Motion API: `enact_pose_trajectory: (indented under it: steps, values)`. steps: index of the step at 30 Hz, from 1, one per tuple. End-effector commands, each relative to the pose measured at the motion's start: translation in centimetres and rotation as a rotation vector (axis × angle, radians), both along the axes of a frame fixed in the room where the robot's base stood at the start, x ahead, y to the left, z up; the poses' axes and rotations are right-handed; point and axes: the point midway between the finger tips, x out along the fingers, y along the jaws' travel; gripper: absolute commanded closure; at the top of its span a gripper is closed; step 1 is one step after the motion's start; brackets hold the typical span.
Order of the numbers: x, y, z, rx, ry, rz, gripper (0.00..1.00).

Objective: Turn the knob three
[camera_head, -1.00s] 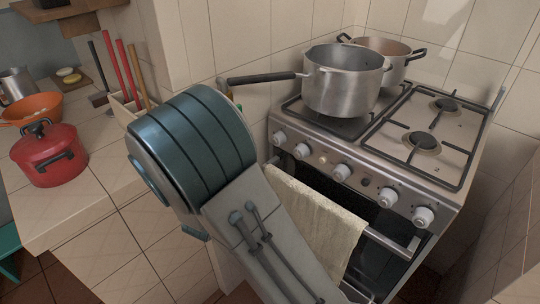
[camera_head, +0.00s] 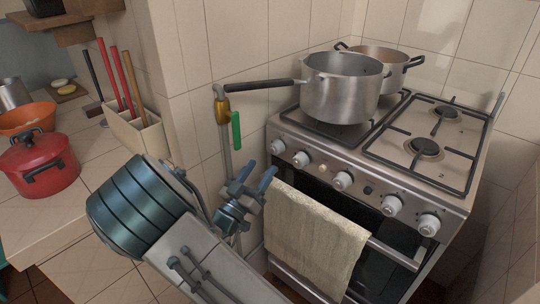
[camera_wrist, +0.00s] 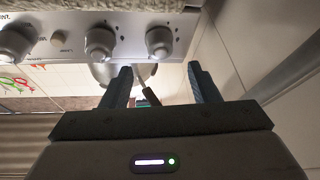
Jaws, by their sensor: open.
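The stove's front panel (camera_head: 365,190) carries a row of several round pale knobs. The third knob from the left (camera_head: 342,180) is right of a small cream button. It seems to be the knob at the left edge of the wrist view (camera_wrist: 15,42), where the picture looks upside down. The leftmost knob (camera_head: 278,147) and second knob (camera_head: 301,159) are closer to my gripper (camera_head: 256,176). My gripper is open and empty, left of and below the leftmost knob, touching no knob. Its two fingers (camera_wrist: 160,70) show apart in the wrist view. Number marks are not readable.
A towel (camera_head: 312,235) hangs over the oven handle (camera_head: 395,255) below the knobs. A grey pot (camera_head: 343,92) with a long handle stands on the stove, another pot (camera_head: 392,52) behind it. A gas pipe with a green valve lever (camera_head: 236,130) is on the wall behind my gripper.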

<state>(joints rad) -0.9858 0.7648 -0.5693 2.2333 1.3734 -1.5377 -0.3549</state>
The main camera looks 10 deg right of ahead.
Motion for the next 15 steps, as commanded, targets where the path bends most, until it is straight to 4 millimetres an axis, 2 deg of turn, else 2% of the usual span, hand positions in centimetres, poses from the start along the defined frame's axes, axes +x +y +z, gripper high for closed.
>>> enact_pose_trajectory:
  steps: [6, 15]
  values:
    - [2.5, -2.7, 1.5, 0.002, -0.001, -0.002, 0.45]
    - [3.8, -3.9, 2.2, 0.001, 0.001, 0.001, 0.45]
